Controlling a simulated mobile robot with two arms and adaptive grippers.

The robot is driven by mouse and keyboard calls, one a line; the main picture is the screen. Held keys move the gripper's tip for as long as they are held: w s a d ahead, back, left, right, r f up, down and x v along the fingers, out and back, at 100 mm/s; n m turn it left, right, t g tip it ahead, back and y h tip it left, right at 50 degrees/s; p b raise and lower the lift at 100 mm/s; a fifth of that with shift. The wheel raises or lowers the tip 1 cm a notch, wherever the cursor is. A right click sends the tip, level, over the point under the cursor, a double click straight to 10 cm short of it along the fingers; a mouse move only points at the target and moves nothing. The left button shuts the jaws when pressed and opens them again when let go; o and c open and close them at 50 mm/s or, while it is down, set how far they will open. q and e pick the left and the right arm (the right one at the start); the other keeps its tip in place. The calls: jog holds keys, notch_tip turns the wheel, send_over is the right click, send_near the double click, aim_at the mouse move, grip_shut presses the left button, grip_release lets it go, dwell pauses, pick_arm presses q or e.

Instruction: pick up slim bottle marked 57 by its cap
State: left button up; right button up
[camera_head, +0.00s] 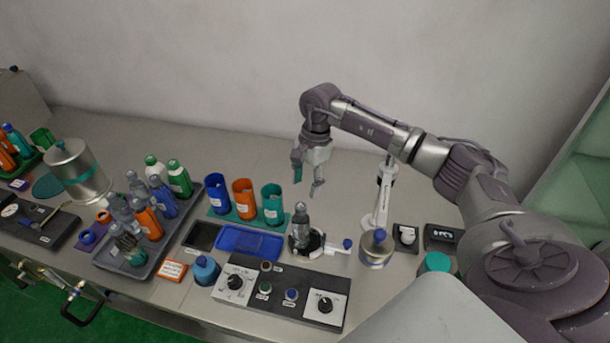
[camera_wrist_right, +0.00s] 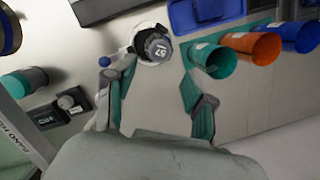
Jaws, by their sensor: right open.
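The slim bottle marked 57 (camera_head: 301,222) is grey and stands upright in a round holder with a white ring (camera_head: 316,243), right of the blue tray. In the right wrist view its dark cap, marked 57 (camera_wrist_right: 158,48), is seen from above, beyond the fingertips. My right gripper (camera_head: 308,188) is open and empty, pointing down, above and behind the bottle. In the right wrist view its two green-padded fingers (camera_wrist_right: 150,82) are spread apart, with the bottle between and beyond them. My left gripper is not in view.
Blue, orange and teal cups (camera_head: 244,200) stand left of the bottle. A control panel (camera_head: 281,292) lies in front. A white stand (camera_head: 380,205) and a metal jar with blue cap (camera_head: 376,250) are at right. A grey tray of bottles (camera_head: 130,262) is further left.

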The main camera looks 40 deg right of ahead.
aim_at(301, 205)
jog(key=f, duration=0.1)
jog(key=a+f+b, duration=0.1)
jog(key=shift+s+f, duration=0.3)
jog(key=f+b, duration=0.1)
jog(key=f, duration=0.2)
jog(key=f+b, duration=0.1)
jog(key=f, duration=0.1)
jog(key=shift+w+a+b, duration=0.1)
jog(key=shift+a+b, duration=0.2)
jog(key=shift+a, duration=0.05)
jog(key=shift+a+f+b, duration=0.15)
jog(key=shift+f+b, duration=0.2)
jog(key=shift+f, duration=0.1)
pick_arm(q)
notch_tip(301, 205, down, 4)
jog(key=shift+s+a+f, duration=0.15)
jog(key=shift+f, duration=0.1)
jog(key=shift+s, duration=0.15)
pick_arm(e)
jog(key=shift+c, duration=0.8)
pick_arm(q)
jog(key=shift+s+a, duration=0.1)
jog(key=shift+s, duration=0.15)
pick_arm(e)
jog(key=c, duration=0.8)
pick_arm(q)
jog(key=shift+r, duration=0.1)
pick_arm(e)
jog(key=shift+r, duration=0.15)
